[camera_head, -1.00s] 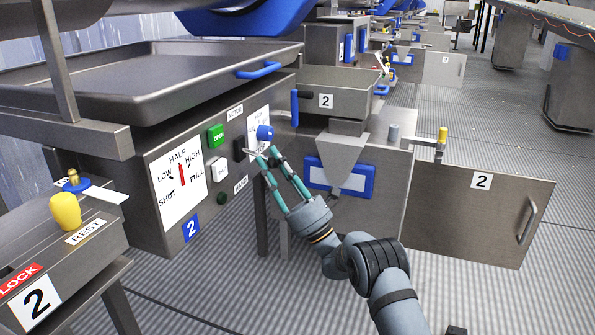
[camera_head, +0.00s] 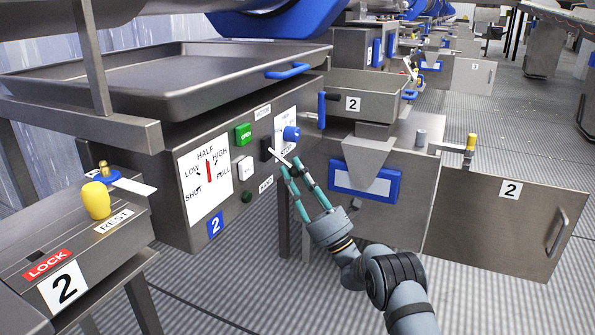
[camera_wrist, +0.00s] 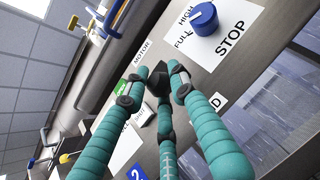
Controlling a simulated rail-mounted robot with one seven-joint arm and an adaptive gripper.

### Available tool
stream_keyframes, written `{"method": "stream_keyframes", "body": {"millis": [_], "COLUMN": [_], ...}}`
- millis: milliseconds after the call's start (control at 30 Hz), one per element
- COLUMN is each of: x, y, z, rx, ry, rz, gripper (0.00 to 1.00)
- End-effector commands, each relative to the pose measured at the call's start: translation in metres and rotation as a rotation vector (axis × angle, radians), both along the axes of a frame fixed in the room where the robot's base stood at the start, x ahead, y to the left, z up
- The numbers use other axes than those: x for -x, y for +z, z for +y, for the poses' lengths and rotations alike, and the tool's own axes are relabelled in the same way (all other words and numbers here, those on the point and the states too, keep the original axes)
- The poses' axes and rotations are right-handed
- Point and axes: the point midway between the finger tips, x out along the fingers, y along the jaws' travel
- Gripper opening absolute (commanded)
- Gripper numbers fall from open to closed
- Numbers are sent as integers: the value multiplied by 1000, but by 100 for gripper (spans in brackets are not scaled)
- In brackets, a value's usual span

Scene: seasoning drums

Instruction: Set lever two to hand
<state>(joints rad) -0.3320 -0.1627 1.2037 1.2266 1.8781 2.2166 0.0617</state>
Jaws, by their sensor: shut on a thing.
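Lever two shows as a dark block (camera_head: 266,148) on the front panel of station 2, between the white MOTOR label (camera_head: 262,111) above and the HAND label (camera_head: 266,184) below. My gripper (camera_head: 284,162) is at the panel, its teal fingers reaching up from the lower right to the lever. In the wrist view, the black lever end (camera_wrist: 158,78) sits between the fingertips, and the gripper is shut on it. The MOTOR label (camera_wrist: 143,52) is just beyond it. The fingers partly cover the lever, so I cannot tell its exact angle.
A blue knob (camera_head: 291,133) on a white dial plate is close to the right of my fingers. Green (camera_head: 243,134) and white (camera_head: 244,169) buttons are to the left. A tray with a blue handle (camera_head: 287,71) overhangs above. An open door (camera_head: 500,215) marked 2 stands right.

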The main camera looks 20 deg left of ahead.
Motion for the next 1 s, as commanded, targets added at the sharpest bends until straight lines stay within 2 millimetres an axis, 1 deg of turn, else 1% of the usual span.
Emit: {"method": "stream_keyframes", "body": {"millis": [33,433,467,767,1000], "x": [-2,-1,-1,0,1], "y": [-3,-2,-2,-1,0], "z": [-1,1,1,1,2], "rx": [5,5,5,2,2], "ry": [-9,-6,-6,-1,1], "rz": [4,2,2,0,-1], "gripper": [0,0,26,43,44]}}
